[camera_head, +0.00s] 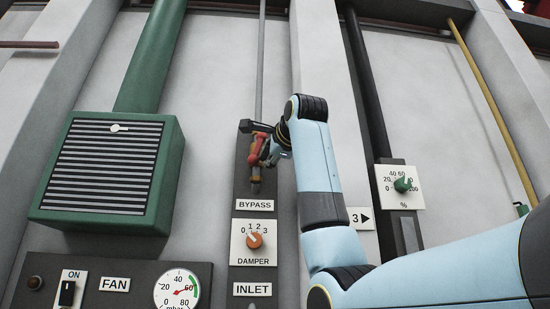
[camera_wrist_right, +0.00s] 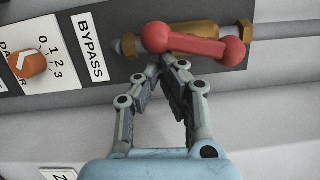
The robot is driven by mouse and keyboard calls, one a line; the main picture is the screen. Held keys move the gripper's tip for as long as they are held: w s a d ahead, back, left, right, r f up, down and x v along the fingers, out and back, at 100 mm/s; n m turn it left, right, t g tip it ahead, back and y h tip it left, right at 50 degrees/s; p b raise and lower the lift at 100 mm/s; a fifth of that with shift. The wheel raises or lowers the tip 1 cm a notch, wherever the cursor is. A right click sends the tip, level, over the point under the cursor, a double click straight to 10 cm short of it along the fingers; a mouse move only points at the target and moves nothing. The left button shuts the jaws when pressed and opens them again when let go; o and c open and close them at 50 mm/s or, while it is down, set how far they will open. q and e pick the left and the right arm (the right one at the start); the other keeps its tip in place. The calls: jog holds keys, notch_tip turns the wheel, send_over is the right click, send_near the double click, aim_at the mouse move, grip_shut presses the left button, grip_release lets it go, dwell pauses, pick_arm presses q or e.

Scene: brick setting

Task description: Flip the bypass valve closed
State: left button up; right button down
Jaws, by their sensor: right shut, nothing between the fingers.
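The bypass valve has a red lever handle (camera_head: 257,149) and sits on a dark panel just above the BYPASS label (camera_head: 254,204). In the right wrist view the red handle (camera_wrist_right: 200,46) lies roughly along the brass valve body (camera_wrist_right: 190,29) and the pipe line, slightly slanted. My right gripper (camera_head: 281,153) is just right of the handle in the head view. In the wrist view my right gripper's fingertips (camera_wrist_right: 172,66) are together and empty, right at the handle's edge. I cannot tell whether they touch it. My left gripper is not in view.
Below the valve are an orange damper knob (camera_head: 254,241) and the INLET label (camera_head: 252,289). A green louvred fan box (camera_head: 60,215) hangs at left, above a panel with a gauge (camera_head: 178,290). A green dial knob (camera_head: 403,185) is at right. A thin pipe (camera_head: 261,60) rises above the valve.

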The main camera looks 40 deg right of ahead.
aim_at(255, 162)
jog(key=shift+w+a+f+m+t+b, duration=0.15)
jog(key=shift+w+a+f+m+b, duration=0.1)
jog(key=shift+m+b, duration=0.6)
jog(key=shift+w+a+f+m+t+b, duration=0.15)
jog(key=shift+a+f+m+b, duration=0.1)
jog(key=shift+m+b, duration=0.55)
jog(key=shift+w+a+m+h+b, duration=0.1)
jog(key=shift+a+m+h+b, duration=0.2)
jog(key=shift+m, duration=0.3)
jog(key=shift+w+a+m+h+b, duration=0.1)
jog(key=shift+m+h+b, duration=0.1)
jog(key=shift+m+b, duration=0.25)
jog(key=shift+w+a+m+t, duration=0.1)
jog(key=shift+a+m+t, duration=0.15)
jog(key=shift+m, duration=0.65)
jog(key=shift+w+a+h+b, duration=0.1)
jog(key=shift+h+b, duration=0.2)
jog(key=shift+b, duration=0.05)
jog(key=shift+w+a, duration=0.15)
jog(key=shift+a, duration=0.1)
jog(key=shift+w+a+r, duration=0.25)
jog(key=shift+w+a, duration=0.15)
jog(key=shift+a, duration=0.2)
